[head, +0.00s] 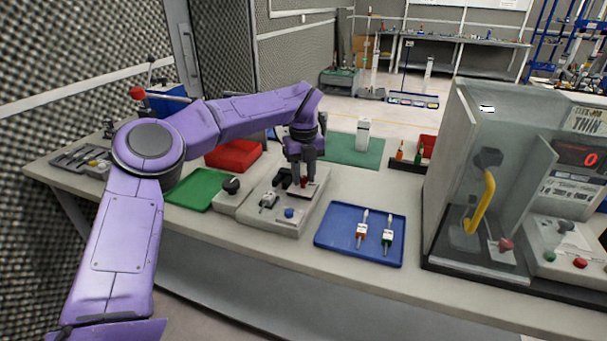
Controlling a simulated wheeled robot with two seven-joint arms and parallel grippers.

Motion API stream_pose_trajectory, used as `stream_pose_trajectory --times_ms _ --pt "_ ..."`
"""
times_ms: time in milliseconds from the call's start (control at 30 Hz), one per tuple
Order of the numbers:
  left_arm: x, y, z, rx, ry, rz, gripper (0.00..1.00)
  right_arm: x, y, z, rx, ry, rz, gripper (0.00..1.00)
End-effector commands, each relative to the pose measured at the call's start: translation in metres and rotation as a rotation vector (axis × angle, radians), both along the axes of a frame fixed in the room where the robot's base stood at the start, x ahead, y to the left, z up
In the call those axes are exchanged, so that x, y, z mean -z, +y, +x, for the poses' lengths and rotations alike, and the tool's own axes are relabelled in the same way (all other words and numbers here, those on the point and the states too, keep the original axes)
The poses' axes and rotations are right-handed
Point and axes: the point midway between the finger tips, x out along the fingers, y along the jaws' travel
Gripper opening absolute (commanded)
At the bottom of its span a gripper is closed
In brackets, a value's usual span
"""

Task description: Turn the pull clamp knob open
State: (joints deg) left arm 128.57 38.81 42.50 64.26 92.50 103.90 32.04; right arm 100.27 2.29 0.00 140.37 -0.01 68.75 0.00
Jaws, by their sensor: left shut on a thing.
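A grey fixture block (265,222) stands on the bench at the centre. My left gripper (304,183) points down over the back right of the fixture and is shut on a small red knob (304,182), mostly hidden between the fingers. I take it to be the pull clamp knob; its turn angle cannot be told. A black round knob (231,186) sits at the fixture's left end. My right gripper is not in view.
A green tray (200,192) and a red tray (233,155) lie left of the fixture. A blue tray (335,240) with two small connector-like tools lies to its right. A clear-walled machine (455,150) with a yellow handle (482,203) stands at the right.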

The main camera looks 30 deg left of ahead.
Motion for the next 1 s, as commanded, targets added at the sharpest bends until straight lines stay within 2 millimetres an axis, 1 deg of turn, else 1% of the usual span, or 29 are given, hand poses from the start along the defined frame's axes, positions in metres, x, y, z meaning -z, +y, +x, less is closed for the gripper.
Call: stream_pose_trajectory --times_ms 33,67,100,333,433,533,700,800,900,1000 --pt "-0.001 0.001 0.001 -0.001 -0.003 0.001 0.41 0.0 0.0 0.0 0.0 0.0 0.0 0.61" --pt "-0.001 0.001 0.001 -0.001 -0.003 0.001 0.51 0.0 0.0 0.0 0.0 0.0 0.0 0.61" --pt "-0.001 0.001 0.0 -0.001 -0.003 0.001 0.57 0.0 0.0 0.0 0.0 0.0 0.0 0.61" --pt "0.0 0.0 0.0 0.0 -0.001 0.0 0.57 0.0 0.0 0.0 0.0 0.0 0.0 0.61" --pt "-0.006 0.0 0.001 -0.001 -0.003 0.001 0.57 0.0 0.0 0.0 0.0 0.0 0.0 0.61" --pt "-0.023 0.0 0.001 -0.002 -0.005 0.001 0.57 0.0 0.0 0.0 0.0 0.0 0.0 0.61" --pt "-0.067 0.0 0.001 -0.002 -0.005 0.002 0.57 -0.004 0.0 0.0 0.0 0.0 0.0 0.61" --pt "-0.087 0.0 0.001 -0.002 -0.005 0.001 0.57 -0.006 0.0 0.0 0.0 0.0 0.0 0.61" --pt "-0.1 0.0 0.001 -0.001 -0.003 0.003 0.57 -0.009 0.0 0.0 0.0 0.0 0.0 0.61" --pt "-0.106 0.0 0.001 -0.001 -0.002 0.001 0.57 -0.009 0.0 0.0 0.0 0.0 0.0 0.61"
